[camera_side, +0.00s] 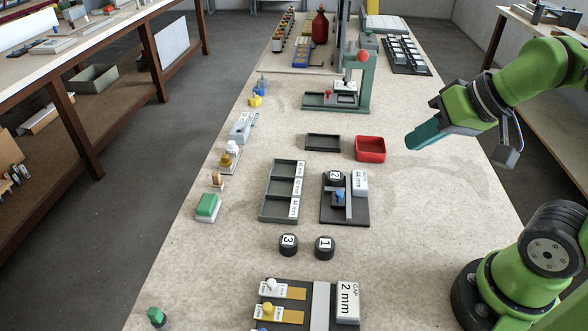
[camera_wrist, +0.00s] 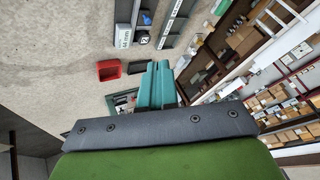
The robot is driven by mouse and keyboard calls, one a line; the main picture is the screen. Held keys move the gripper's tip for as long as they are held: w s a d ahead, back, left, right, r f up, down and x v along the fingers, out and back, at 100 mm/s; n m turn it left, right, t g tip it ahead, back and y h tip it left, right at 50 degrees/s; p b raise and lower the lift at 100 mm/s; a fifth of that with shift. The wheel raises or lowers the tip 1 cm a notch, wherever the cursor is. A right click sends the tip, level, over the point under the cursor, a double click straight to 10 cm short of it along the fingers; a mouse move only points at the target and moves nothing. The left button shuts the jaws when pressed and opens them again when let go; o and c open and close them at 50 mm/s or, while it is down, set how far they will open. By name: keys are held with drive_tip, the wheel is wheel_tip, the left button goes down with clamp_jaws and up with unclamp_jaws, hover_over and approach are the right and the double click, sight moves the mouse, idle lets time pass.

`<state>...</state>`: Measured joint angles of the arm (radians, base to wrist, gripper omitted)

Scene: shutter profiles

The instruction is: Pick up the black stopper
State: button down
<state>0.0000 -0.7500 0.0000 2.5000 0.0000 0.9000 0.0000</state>
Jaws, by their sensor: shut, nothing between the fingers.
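Two black round pieces, one marked 3 (camera_side: 288,251) and one marked 1 (camera_side: 325,254), stand side by side on the bench. Another black piece marked 2 (camera_side: 334,185) sits on a dark fixture plate (camera_side: 358,217); a piece marked 2 also shows at the top of the wrist view (camera_wrist: 144,39). I cannot tell for certain which of these is the black stopper. My gripper (camera_side: 411,141) has teal fingers, shut and empty, raised over the bench's right side, well apart from the black pieces. Its fingers also show in the wrist view (camera_wrist: 155,66).
A red tray (camera_side: 371,154) and a shallow dark tray (camera_side: 323,142) lie left of my gripper. A grey three-part tray (camera_side: 264,190) stands left of the fixture. A green press (camera_side: 363,85) stands behind. A gauge with a 2 mm block (camera_side: 347,303) is at the front.

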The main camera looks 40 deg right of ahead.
drive_tip(key=shift+c, duration=2.3)
unclamp_jaws()
drive_tip(key=n+g+h, duration=0.2)
drive_tip(key=n+g, duration=0.5)
drive_tip(key=n, duration=0.5)
hover_over(336, 175)
wheel_tip(336, 175, down, 6)
wheel_tip(336, 175, down, 16)
drive_tip(key=shift+r, duration=0.1)
